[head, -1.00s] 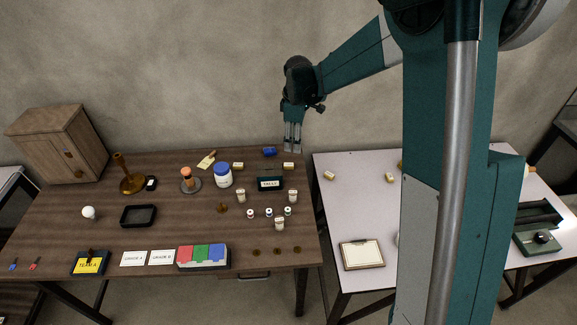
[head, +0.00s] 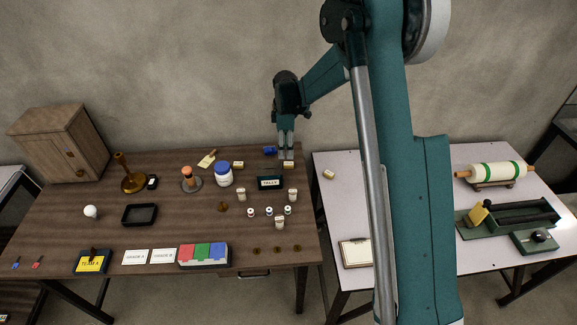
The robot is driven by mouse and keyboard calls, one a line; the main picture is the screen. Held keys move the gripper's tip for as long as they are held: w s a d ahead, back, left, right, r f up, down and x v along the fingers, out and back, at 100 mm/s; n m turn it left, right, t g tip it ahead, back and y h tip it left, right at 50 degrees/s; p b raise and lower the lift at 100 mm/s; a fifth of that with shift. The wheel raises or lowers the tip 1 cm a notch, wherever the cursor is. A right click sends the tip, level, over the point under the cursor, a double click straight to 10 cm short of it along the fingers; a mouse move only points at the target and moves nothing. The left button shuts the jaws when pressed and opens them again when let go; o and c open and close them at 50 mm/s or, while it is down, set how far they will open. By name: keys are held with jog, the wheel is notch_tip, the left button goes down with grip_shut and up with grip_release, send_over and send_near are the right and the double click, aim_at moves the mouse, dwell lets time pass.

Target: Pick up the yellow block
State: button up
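Several small pale-yellow blocks are in the head view. One yellowish block (head: 289,166) lies near the back right edge of the brown table (head: 70,222), another (head: 238,165) lies further left beside the white jar, and a third (head: 328,175) lies on the white table. My gripper (head: 286,157) points down just above and behind the block at the brown table's back right edge. Its two grey fingers show a narrow gap with nothing seen between them. Whether they touch that block I cannot tell. My arm hides part of the white table.
A blue object (head: 269,150) lies just left of my gripper. A dark TALLY box (head: 270,183) stands in front. A white jar with a blue lid (head: 223,176) is further left. A roller (head: 498,172) and a dark green device with a yellow piece (head: 513,213) stand at right.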

aim_at(286, 163)
jog(key=shift+f, duration=1.3)
jog(key=shift+f+b, duration=0.45)
jog(key=shift+f, duration=2.15)
jog(key=c, duration=0.8)
